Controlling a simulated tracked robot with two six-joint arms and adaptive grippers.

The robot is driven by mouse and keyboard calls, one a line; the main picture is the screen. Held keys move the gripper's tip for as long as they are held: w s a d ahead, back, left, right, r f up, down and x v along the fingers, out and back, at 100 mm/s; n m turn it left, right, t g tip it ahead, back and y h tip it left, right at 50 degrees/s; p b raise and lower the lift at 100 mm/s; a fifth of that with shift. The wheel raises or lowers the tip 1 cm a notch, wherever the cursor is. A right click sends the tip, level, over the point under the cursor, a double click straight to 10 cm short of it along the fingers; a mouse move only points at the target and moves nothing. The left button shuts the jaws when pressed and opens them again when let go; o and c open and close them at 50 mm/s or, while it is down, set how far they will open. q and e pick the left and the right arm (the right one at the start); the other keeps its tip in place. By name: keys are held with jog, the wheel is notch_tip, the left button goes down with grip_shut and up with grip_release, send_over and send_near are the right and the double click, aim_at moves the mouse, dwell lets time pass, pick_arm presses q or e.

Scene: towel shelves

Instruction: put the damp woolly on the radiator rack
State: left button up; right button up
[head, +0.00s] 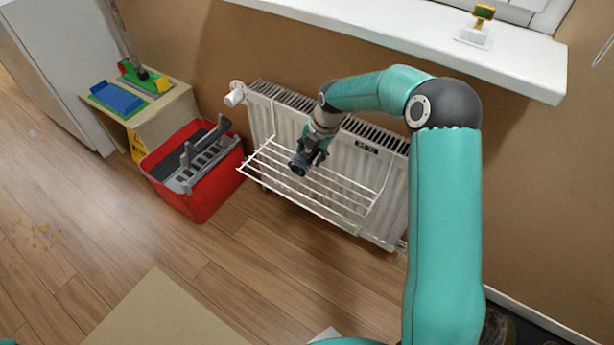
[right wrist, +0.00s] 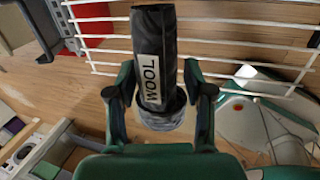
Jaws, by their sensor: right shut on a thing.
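My right gripper (head: 312,150) is shut on a dark rolled woolly (head: 299,164). In the right wrist view the roll (right wrist: 155,45) sits between the two fingers (right wrist: 158,82), with a white label reading "WOOL" and a greyish end towards the palm. The white wire radiator rack (head: 330,199) hangs on the front of the white radiator (head: 385,180). The roll is over the rack's wires, near its middle; the rack also shows behind the roll in the right wrist view (right wrist: 240,42). I cannot tell whether the roll touches the wires. My left gripper is out of view.
A red crate with a grey caddy (head: 209,202) stands on the floor left of the radiator. Beyond it is a small wooden stand (head: 165,118) with blue, green and yellow things. A white windowsill (head: 400,32) overhangs the radiator. A cardboard-coloured surface (head: 160,315) lies at the front.

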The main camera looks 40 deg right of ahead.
aim_at(317, 157)
notch_tip(317, 157, down, 7)
jog(key=shift+f+b, duration=0.2)
jog(key=shift+b, duration=0.35)
jog(key=shift+f, duration=0.15)
jog(key=o, duration=1.2)
jog(key=shift+o, duration=0.2)
jog(key=shift+r, duration=0.4)
jog(key=p+v, duration=0.2)
jog(key=v, duration=0.9)
jog(key=shift+s+r, duration=0.2)
jog(key=shift+s, duration=0.05)
